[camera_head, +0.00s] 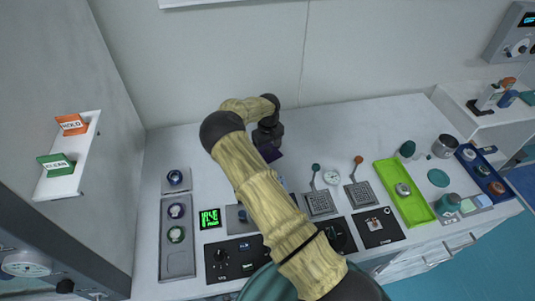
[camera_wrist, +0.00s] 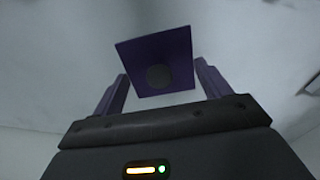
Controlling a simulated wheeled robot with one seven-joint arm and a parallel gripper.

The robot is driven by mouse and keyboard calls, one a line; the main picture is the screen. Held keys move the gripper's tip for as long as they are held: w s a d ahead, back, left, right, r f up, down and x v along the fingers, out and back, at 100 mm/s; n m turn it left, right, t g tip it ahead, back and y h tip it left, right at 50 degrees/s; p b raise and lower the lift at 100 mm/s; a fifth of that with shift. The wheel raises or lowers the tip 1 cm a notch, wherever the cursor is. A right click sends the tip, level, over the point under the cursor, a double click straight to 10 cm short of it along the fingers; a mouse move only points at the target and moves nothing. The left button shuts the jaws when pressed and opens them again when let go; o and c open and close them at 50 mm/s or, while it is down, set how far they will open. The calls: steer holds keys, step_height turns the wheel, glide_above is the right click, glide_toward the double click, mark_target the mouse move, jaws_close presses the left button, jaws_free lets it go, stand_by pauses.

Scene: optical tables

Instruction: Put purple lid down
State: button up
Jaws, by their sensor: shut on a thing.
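The purple lid (camera_wrist: 158,60) is a flat dark purple square with a darker round spot in its middle. In the wrist view my gripper (camera_wrist: 158,88) is shut on it, with a purple finger on each side. In the head view my gripper (camera_head: 268,142) is at the back middle of the table, and a small dark purple patch of the lid (camera_head: 270,154) shows beneath it. My arm crosses the middle of the head view and hides part of the table. I cannot tell whether the lid touches the table.
The white table (camera_head: 310,140) has clear room at its back. Two lever panels (camera_head: 340,202), a green tray (camera_head: 403,192), a metal cup (camera_head: 445,146) and a blue tray (camera_head: 481,173) stand to the right. A grey tray (camera_head: 177,253) with round items is at left. A wall rises behind.

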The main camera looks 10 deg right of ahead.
mark_target(268, 154)
steer(key=shift+f+p, duration=0.55)
steer(key=shift+f, duration=1.3)
steer(key=shift+f, duration=0.2)
steer(key=o, duration=1)
steer(key=shift+r, duration=0.1)
step_height(268, 154, up, 12)
steer(key=shift+r+b, duration=0.1)
steer(key=shift+b, duration=1.1)
